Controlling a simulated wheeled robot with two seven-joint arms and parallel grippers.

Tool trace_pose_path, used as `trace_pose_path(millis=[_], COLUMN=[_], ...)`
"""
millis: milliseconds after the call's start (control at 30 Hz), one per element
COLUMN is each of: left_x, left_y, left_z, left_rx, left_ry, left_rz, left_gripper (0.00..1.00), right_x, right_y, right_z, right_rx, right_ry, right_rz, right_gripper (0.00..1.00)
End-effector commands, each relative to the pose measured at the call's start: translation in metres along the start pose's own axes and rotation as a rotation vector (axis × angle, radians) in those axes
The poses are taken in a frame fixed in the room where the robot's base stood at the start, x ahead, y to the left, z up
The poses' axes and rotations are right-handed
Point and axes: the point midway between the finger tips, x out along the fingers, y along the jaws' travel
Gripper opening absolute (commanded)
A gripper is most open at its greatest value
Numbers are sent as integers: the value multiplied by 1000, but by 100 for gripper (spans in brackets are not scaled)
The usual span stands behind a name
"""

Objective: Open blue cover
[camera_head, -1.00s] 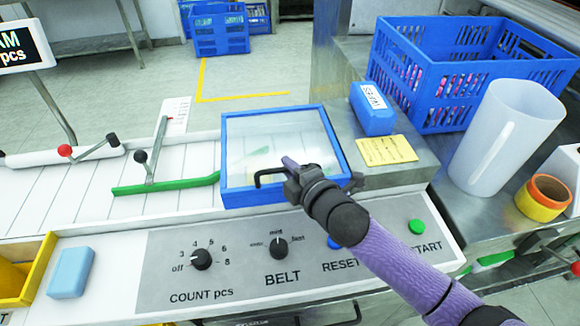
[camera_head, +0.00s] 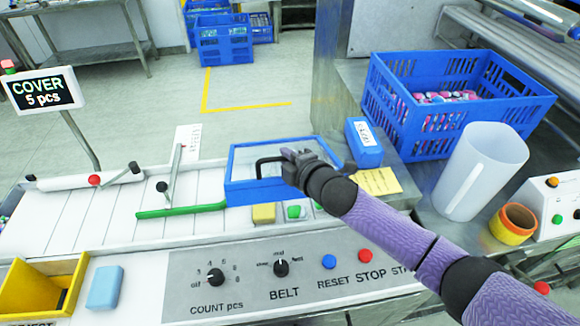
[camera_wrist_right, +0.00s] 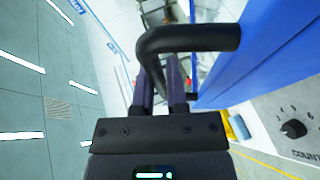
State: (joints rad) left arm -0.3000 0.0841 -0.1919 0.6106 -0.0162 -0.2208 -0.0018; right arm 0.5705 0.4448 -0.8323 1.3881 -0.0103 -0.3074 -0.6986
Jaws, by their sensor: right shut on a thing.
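The blue cover (camera_head: 240,192) is a blue frame with a clear pane, on the white conveyor. Its front edge is raised, and an opening shows below it. My right gripper (camera_head: 292,166) is shut on the cover's black bar handle (camera_head: 263,162). In the right wrist view the handle (camera_wrist_right: 190,38) crosses in front of the fingers (camera_wrist_right: 165,85), and the blue frame (camera_wrist_right: 262,55) is at right. A yellow block (camera_head: 263,213) and a green-and-white item (camera_head: 296,212) show under the front edge. My left gripper is out of view.
The control panel (camera_head: 235,285) with knobs and buttons is in front. A green bar (camera_head: 180,210) lies left of the cover. A blue block (camera_head: 365,145), blue crate (camera_head: 440,120) and white jug (camera_head: 482,170) stand right. A sign (camera_head: 40,92) reads "COVER 5 pcs".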

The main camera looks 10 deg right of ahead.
Motion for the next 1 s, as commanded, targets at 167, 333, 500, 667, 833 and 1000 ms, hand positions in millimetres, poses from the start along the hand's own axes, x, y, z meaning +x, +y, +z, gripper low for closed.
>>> trace_pose_path(millis=[167, 333, 500, 667, 833, 1000], left_x=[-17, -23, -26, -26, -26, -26], left_y=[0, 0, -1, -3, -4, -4], left_z=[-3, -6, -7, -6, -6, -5], left_rx=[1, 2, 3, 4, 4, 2], left_ry=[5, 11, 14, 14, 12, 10], left_rz=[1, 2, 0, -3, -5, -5], left_gripper=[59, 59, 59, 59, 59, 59], right_x=[7, 14, 18, 19, 19, 19], right_y=[30, 45, 51, 53, 52, 52], right_z=[3, 5, 7, 8, 7, 7], right_rx=[-3, -2, -1, -1, -1, -1], right_ry=[-1, 0, 0, 0, 0, 0], right_rz=[4, 4, 3, 3, 3, 2], right_gripper=[0, 0, 0, 0, 0, 28])
